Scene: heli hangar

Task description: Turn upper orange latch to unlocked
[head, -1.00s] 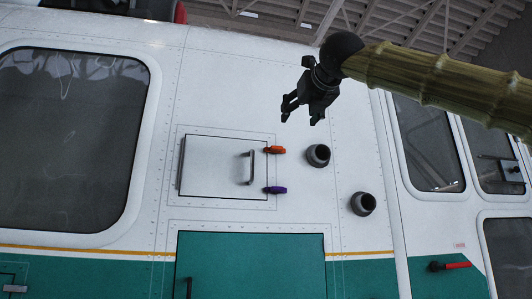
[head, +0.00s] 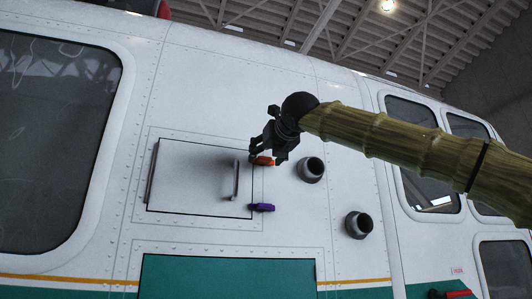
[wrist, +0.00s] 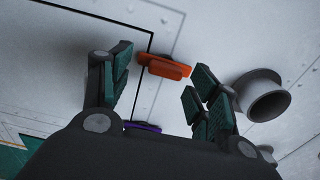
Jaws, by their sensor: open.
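The orange latch (head: 263,160) is at the upper right edge of a closed white hatch panel (head: 195,178) on the helicopter's side. It lies roughly horizontal, overlapping the panel edge. In the wrist view the orange latch (wrist: 164,66) sits between and just beyond the fingertips. My gripper (head: 268,154) is open close to the latch, partly covering it in the head view. In the wrist view my gripper (wrist: 157,84) has a finger on each side; I cannot tell whether either touches.
A purple latch (head: 262,207) is below the orange one and shows in the wrist view (wrist: 143,127). A grey handle (head: 236,180) stands out from the panel. Two dark round pipes (head: 311,170), (head: 359,224) protrude to the right, the upper one near my right finger.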

